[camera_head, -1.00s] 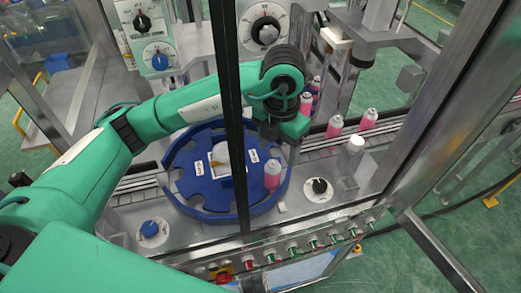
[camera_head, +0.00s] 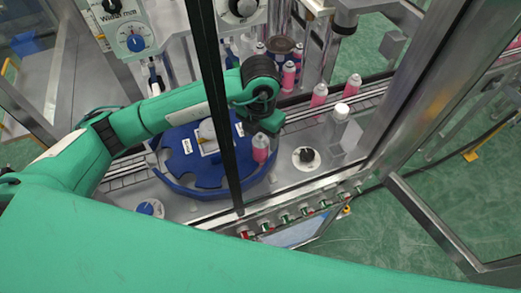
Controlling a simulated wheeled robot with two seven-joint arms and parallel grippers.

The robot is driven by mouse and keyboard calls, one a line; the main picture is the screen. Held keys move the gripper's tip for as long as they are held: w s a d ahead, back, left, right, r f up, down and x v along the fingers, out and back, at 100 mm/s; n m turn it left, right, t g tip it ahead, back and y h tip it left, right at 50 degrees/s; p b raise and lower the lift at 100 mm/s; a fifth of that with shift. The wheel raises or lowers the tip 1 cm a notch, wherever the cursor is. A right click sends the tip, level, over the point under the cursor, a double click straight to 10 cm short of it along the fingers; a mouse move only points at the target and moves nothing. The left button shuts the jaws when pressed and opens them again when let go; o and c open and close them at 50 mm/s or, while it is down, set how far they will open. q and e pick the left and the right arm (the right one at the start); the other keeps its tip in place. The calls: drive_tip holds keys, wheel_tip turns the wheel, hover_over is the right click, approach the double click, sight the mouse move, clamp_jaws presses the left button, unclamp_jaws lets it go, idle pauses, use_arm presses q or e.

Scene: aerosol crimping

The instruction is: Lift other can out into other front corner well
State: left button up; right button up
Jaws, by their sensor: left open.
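A pink can (camera_head: 260,150) with a pale top stands upright at the right side of the round blue star wheel (camera_head: 185,182). The wheel has several open wells around its rim and a white labelled plate (camera_head: 211,146) in the middle. My left gripper (camera_head: 262,132) is open, pointing down right at the top of this can. Its fingers are small and partly hidden by my wrist, so I cannot tell whether they touch the can. The dark door post hides part of the wheel. My right gripper is out of view.
More pink cans (camera_head: 319,96) stand on the conveyor (camera_head: 300,115) to the right and behind. A clear block with a white cap (camera_head: 341,110) and a black knob (camera_head: 306,155) stand right of the wheel. A dark vertical post (camera_head: 215,100) crosses in front of my arm.

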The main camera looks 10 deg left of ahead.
use_arm(q)
wheel_tip(320, 180, down, 4)
drive_tip(key=p, duration=0.2)
drive_tip(key=shift+s+p, duration=0.15)
drive_tip(key=shift+p, duration=0.15)
drive_tip(key=shift+f, duration=0.4)
drive_tip(key=c, duration=1.1)
